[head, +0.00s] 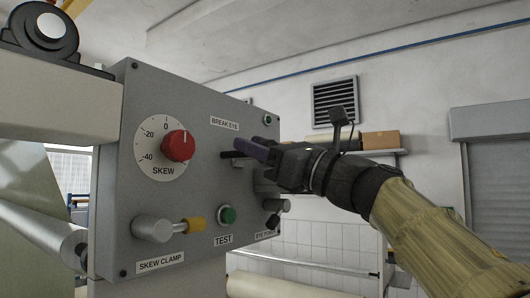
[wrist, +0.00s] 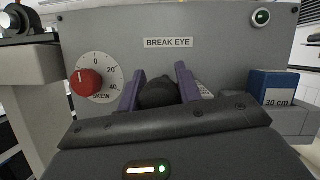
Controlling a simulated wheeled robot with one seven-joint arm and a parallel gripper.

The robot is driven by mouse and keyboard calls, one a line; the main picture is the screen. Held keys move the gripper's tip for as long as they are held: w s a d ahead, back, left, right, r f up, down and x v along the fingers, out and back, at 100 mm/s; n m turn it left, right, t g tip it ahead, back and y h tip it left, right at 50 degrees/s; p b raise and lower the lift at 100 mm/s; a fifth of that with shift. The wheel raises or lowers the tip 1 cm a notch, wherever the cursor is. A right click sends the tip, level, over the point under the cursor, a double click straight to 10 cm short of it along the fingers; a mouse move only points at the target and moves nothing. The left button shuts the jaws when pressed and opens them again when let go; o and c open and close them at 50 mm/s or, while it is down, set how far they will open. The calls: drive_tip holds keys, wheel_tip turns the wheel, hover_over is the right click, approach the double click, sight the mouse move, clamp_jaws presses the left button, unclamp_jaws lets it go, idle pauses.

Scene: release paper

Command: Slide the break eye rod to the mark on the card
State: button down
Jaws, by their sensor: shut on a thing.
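My gripper (head: 256,148) is at the front of the grey control panel, below the BREAK EYE label (head: 224,124). In the wrist view its purple fingers (wrist: 158,88) stand on both sides of a dark rounded knob (wrist: 158,95), which I take as the end of the break eye rod, and are shut on it. In the head view a dark piece (head: 231,154) shows just left of the fingers. A pale strip (wrist: 203,88), perhaps the card, shows partly behind the right finger. Its mark cannot be made out.
The panel also carries a red SKEW knob (head: 178,146), a yellow-tipped SKEW CLAMP handle (head: 194,224), a green TEST button (head: 227,214) and a small round lamp (wrist: 262,17). A blue block marked 30 cm (wrist: 273,92) stands right of my gripper in the wrist view.

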drive_tip(key=c, duration=1)
unclamp_jaws()
drive_tip(key=shift+o, duration=0.2)
drive_tip(key=shift+d, duration=0.1)
drive_tip(key=b+v, duration=0.9)
drive_tip(key=v, duration=0.8)
drive_tip(key=shift+b, duration=0.4)
drive_tip(key=shift+s+d+f, duration=0.1)
drive_tip(key=shift+f, duration=0.05)
